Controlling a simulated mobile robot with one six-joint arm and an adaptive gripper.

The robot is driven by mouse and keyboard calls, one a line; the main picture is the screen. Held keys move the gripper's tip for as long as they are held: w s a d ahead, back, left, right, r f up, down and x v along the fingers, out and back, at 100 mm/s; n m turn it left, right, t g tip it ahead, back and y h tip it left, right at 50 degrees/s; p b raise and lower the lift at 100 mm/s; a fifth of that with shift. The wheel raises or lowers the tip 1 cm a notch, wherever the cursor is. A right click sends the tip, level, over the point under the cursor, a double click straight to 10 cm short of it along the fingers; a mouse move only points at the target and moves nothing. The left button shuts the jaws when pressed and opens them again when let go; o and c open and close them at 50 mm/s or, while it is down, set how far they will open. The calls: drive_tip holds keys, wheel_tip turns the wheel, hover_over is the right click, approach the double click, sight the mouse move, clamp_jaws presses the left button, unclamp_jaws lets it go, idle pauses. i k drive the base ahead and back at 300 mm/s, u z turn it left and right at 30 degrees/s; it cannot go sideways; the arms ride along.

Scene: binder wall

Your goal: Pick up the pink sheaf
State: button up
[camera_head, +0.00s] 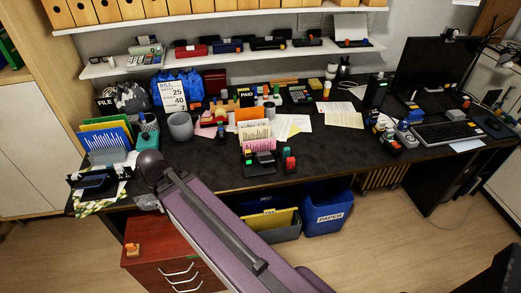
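A pink sheaf (258,146) stands upright on the dark desk near the middle, at the front of a row of papers. A cream sheaf (256,131) and an orange sheaf (249,114) stand just behind it. Small dark objects in front of it hide its lower edge. My purple arm reaches in from the bottom and ends in a dark rounded joint at the desk's front left edge, left of the sheaf. I cannot make out my gripper's fingers in this view.
A grey mug (181,126) and a blue bag (168,88) stand left of the papers. Colored folders (106,138) stand at the far left. Small red and green items (289,160) sit right of the sheaf. A blue paper bin (326,211) and a red drawer cabinet (150,235) are below the desk.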

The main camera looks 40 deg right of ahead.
sight(255, 145)
drive_tip(key=z, duration=0.85)
drive_tip(key=k, duration=1.3)
drive_tip(key=z, duration=0.3)
drive_tip(key=i, duration=0.95)
drive_tip(key=u, duration=0.05)
